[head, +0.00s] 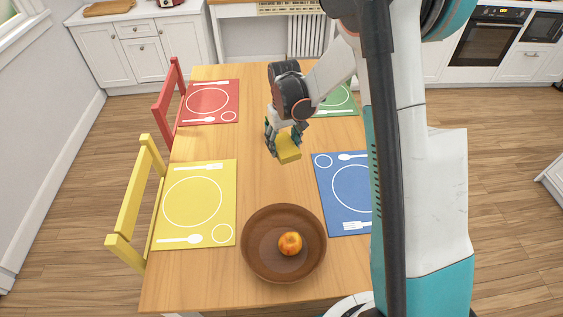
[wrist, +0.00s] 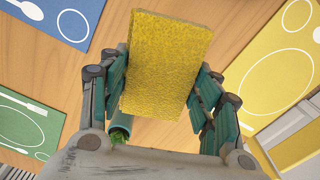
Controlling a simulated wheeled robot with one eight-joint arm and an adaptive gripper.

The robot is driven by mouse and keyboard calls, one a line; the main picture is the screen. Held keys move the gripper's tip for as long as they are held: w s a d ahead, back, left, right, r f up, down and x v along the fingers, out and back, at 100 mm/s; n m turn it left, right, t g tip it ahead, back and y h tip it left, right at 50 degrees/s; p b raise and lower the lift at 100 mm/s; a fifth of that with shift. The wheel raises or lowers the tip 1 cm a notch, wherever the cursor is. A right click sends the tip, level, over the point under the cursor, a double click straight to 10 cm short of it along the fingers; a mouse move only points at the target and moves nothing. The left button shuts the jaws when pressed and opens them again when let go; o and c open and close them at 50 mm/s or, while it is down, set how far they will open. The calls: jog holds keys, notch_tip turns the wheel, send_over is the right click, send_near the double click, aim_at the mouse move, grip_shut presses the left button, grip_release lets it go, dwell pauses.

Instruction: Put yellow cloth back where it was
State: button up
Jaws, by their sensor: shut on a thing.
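The yellow cloth (head: 289,149) looks like a thick rectangular block with a rough surface. It is held above the middle of the wooden table. In the wrist view the cloth (wrist: 167,65) fills the upper centre, between the two fingers. My gripper (head: 283,136) is shut on it, with a finger on each side in the wrist view (wrist: 160,84).
The wooden table (head: 265,185) carries red (head: 208,102), yellow (head: 194,203), blue (head: 346,190) and green (head: 342,100) placemats. A brown bowl (head: 254,247) holds an orange-red fruit (head: 290,244). A teal cylinder (wrist: 121,122) with green at its end shows beside the left finger.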

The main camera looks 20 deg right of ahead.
aim_at(280, 171)
jog(key=shift+n, duration=0.4)
jog(key=w+r+p, duration=0.2)
jog(key=w+r, duration=0.1)
jog(key=w, duration=0.1)
jog(key=shift+r, duration=0.35)
jog(key=shift+w+p, duration=0.1)
jog(key=shift+p, duration=0.2)
notch_tip(280, 171, down, 20)
jog(key=b, duration=0.4)
jog(key=shift+f, duration=0.15)
jog(key=o, duration=1.1)
